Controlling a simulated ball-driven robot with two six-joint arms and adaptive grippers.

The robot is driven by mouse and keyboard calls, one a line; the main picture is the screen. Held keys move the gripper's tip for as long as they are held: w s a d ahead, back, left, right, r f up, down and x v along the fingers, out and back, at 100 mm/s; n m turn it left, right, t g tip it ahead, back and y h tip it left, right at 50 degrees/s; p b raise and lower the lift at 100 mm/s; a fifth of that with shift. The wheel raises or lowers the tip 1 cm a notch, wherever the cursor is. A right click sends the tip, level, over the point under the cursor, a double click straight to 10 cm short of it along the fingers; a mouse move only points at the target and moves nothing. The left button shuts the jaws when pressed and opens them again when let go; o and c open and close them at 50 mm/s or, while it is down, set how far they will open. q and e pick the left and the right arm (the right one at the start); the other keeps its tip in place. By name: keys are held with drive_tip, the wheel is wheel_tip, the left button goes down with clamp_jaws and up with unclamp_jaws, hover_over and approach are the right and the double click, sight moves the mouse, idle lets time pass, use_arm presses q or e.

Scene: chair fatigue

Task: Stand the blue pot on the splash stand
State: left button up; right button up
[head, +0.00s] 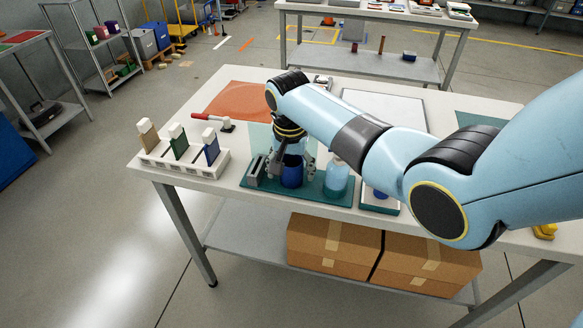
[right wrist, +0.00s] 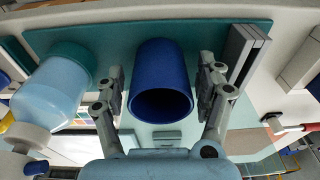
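The blue pot (head: 291,177) stands on a teal tray (head: 258,183) near the table's front edge. In the right wrist view the pot (right wrist: 162,62) shows its dark open mouth. My right gripper (head: 289,165) reaches down over the pot. Its fingers (right wrist: 161,85) stand open on either side of the pot, with a small gap visible on both sides. A small teal-and-white stand (head: 379,208), partly hidden by my right arm, has something blue on it; I cannot tell whether it is the splash stand. My left gripper is not in view.
A pale blue bottle (head: 337,181) is right of the pot, and a grey block (head: 254,170) is left of it. A white rack (head: 184,163) with several coloured pieces and a red-handled clamp (head: 212,118) are further left. An orange mat (head: 238,101) lies behind.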

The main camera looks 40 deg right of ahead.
sight(291, 184)
drive_tip(key=shift+r, duration=0.1)
wheel_tip(291, 184, up, 12)
drive_tip(key=s+a, duration=0.1)
drive_tip(key=shift+p, duration=0.35)
drive_tip(key=shift+s, duration=0.1)
idle(0.4)
